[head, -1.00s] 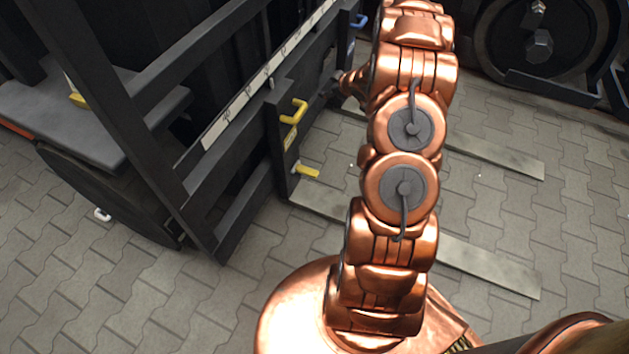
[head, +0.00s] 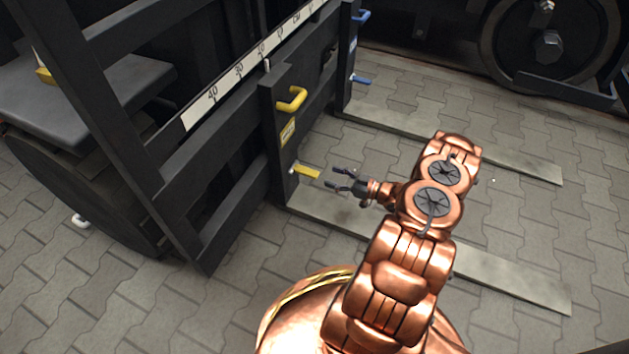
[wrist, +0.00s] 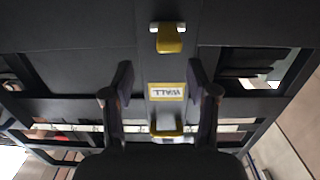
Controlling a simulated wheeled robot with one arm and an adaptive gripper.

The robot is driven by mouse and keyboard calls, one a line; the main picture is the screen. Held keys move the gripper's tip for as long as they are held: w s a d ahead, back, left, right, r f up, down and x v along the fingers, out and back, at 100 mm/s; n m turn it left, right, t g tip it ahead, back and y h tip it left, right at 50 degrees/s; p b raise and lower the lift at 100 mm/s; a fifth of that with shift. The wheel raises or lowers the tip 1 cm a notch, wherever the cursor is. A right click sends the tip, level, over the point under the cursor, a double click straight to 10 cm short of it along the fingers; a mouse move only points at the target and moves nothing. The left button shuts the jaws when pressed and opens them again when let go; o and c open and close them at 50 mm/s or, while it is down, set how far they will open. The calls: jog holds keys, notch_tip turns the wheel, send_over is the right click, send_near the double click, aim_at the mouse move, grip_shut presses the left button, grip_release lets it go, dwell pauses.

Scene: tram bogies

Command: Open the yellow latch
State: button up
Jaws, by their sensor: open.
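The yellow latch (head: 306,172) sticks out from the lower part of a dark upright post, above the floor plate. It also shows in the wrist view (wrist: 169,40), at the top centre on a pale mount. My gripper (head: 333,178) is open and empty, just right of the latch and pointing at it, with a small gap between. In the wrist view the two fingers (wrist: 159,78) frame a yellow-edged label (wrist: 167,92) on the post, and the latch lies beyond their tips. A yellow handle (head: 292,100) is higher on the same post.
A blue latch (head: 360,80) and a blue handle (head: 362,16) sit on the post farther back. A white ruler strip (head: 240,75) runs along the dark frame. Two flat floor plates (head: 500,275) extend to the right. A large wheel (head: 545,42) stands at the back right.

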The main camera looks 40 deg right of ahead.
aim_at(318, 176)
jog(key=shift+s+a+f+b, duration=0.2)
jog(key=shift+a+f+b, duration=0.15)
jog(key=shift+a+f, duration=0.15)
jog(key=shift+r+b+x, duration=0.1)
jog(key=shift+b+x, duration=0.6)
jog(key=shift+x, duration=1.05)
jog(key=shift+r+b+x, duration=0.15)
jog(key=shift+b+x, duration=0.5)
jog(key=shift+x, duration=1.1)
jog(key=shift+a, duration=0.1)
grip_shut()
